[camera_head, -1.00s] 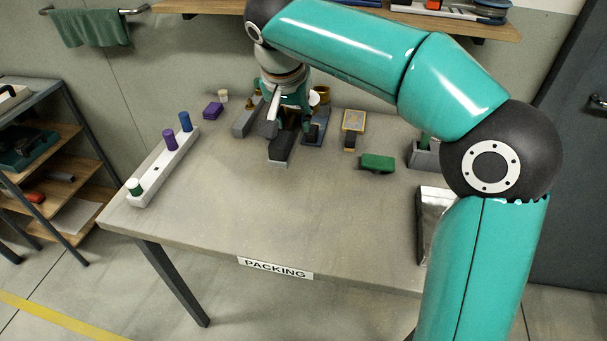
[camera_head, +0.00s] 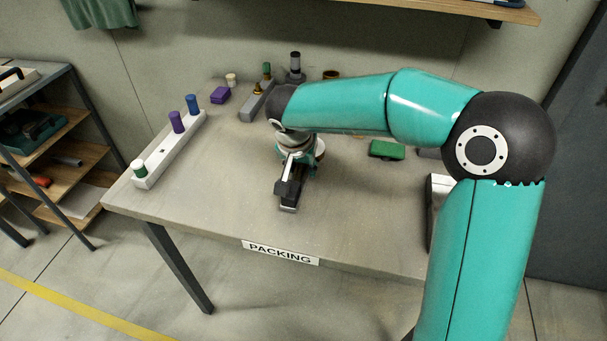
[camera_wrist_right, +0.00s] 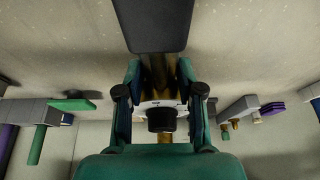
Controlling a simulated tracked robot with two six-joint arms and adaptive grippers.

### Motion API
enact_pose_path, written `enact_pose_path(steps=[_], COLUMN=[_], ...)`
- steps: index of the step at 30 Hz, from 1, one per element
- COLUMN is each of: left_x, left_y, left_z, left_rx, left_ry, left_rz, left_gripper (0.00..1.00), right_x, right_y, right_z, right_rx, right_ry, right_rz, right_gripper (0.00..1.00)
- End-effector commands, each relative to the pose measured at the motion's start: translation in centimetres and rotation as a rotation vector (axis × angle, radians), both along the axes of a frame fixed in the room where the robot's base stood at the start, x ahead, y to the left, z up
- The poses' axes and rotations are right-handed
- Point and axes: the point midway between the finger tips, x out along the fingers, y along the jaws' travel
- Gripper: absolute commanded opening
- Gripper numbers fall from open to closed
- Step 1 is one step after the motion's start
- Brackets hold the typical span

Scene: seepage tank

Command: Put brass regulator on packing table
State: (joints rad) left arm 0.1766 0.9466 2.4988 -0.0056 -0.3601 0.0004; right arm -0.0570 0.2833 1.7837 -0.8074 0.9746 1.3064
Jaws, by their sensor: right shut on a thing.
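My right gripper (camera_head: 296,166) is low over the middle of the packing table (camera_head: 222,215). In the right wrist view, its two fingers (camera_wrist_right: 159,105) are shut on a brass piece with a white round part and a black knob, which looks like the brass regulator (camera_wrist_right: 160,118). A dark grey block (camera_head: 288,202) shows just in front of the gripper and at the top of the wrist view (camera_wrist_right: 157,25). I cannot tell whether it belongs to the regulator, or whether the held piece touches the tabletop. My left gripper is not in view.
A white rack (camera_head: 158,163) with several coloured cylinders stands along the table's left side. A purple block (camera_head: 219,95), a grey block (camera_head: 250,108) and a dark cylinder (camera_head: 295,66) stand at the back. A green block (camera_head: 387,149) lies right. The front middle is clear.

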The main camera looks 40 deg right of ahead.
Motion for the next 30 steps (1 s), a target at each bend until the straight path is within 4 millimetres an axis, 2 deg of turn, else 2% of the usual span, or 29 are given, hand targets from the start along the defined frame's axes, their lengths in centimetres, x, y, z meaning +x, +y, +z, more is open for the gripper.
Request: enact_pose_path(steps=[3, 6, 17, 18, 22, 30], left_x=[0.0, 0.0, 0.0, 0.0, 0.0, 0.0], left_y=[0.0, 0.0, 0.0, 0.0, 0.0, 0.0], left_z=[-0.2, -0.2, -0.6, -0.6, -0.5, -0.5], left_rx=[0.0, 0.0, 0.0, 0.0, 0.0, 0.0], left_ry=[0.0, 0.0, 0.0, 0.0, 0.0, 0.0], left_rz=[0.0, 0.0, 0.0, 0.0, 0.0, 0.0], left_gripper=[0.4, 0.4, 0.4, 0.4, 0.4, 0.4], right_x=[0.0, 0.0, 0.1, 0.0, 0.0, 0.0], right_y=[0.0, 0.0, 0.0, 0.0, 0.0, 0.0], right_z=[-1.9, -2.8, -3.2, -3.2, -3.1, -3.1], right_rx=[-0.001, -0.001, -0.001, 0.0, 0.0, 0.0], right_ry=[0.003, 0.0, -0.002, 0.0, 0.0, 0.0], right_rz=[0.001, 0.001, 0.002, 0.001, 0.001, 0.001], right_gripper=[0.0, 0.0, 0.0, 0.39, 0.6, 0.62])
